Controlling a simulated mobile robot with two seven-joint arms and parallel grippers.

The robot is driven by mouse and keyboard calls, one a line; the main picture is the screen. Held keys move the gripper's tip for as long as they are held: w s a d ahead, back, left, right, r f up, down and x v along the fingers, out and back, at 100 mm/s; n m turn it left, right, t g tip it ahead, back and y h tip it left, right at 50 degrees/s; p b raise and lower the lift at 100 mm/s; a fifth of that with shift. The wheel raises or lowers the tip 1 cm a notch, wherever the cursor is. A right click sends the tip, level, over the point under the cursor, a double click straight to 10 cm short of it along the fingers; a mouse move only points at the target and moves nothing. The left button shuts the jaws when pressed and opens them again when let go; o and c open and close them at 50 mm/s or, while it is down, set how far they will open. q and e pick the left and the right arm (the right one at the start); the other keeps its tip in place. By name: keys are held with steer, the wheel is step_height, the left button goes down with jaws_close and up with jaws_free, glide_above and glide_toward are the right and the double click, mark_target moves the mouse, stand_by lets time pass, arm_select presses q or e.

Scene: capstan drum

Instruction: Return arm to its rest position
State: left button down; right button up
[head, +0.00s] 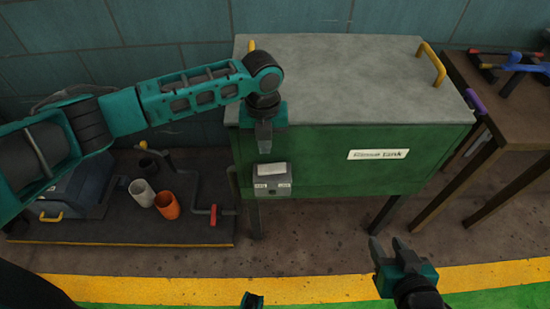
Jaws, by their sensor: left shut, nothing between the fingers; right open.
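My teal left arm reaches in from the left. Its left gripper (264,146) points down in front of the green cabinet (330,170), just above a small grey box (272,182) on the cabinet's front. The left fingers are together and nothing shows between them. Whether they touch the grey box I cannot tell. My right gripper (385,243) is low at the right, over the floor near the yellow stripe, with its two fingers apart and empty. The cabinet has a grey top (340,75) and a white label plate (378,154) whose text is hard to read.
At the left a low dark platform (140,232) carries a white cup (143,191), an orange cup (167,205) and piping with a red handle (213,214). A wooden table (520,110) stands at the right. A yellow floor stripe (180,290) crosses the front. The floor before the cabinet is clear.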

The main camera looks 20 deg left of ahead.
arm_select(q)
steer(key=shift+d, duration=0.1)
arm_select(e)
steer(key=shift+s, duration=0.1)
arm_select(q)
steer(key=s+d+f+n+t+h+p, duration=0.3)
steer(key=s+d+n+t+h+p, duration=0.25)
steer(key=d+n, duration=0.7)
steer(key=s+a+n+t+y, duration=0.1)
steer(key=s+a+n+t, duration=0.1)
steer(key=s+a+n, duration=0.3)
steer(key=s+a+r+n+t+y+p, duration=0.1)
steer(key=s+a+n+t+y, duration=0.1)
steer(key=s+a+n, duration=0.4)
steer(key=a+n+t, duration=0.1)
steer(key=a+n, duration=0.4)
steer(key=n, duration=0.1)
steer(key=shift+a+r+n, duration=0.15)
steer(key=shift+a+n, duration=0.15)
steer(key=shift+n, duration=0.05)
arm_select(e)
steer(key=shift+h, duration=0.4)
steer(key=r, duration=0.1)
steer(key=d+r, duration=0.1)
steer(key=s+d+r, duration=0.1)
steer(key=r, duration=0.1)
arm_select(q)
steer(key=shift+s+y, duration=0.1)
steer(key=shift+y, duration=0.15)
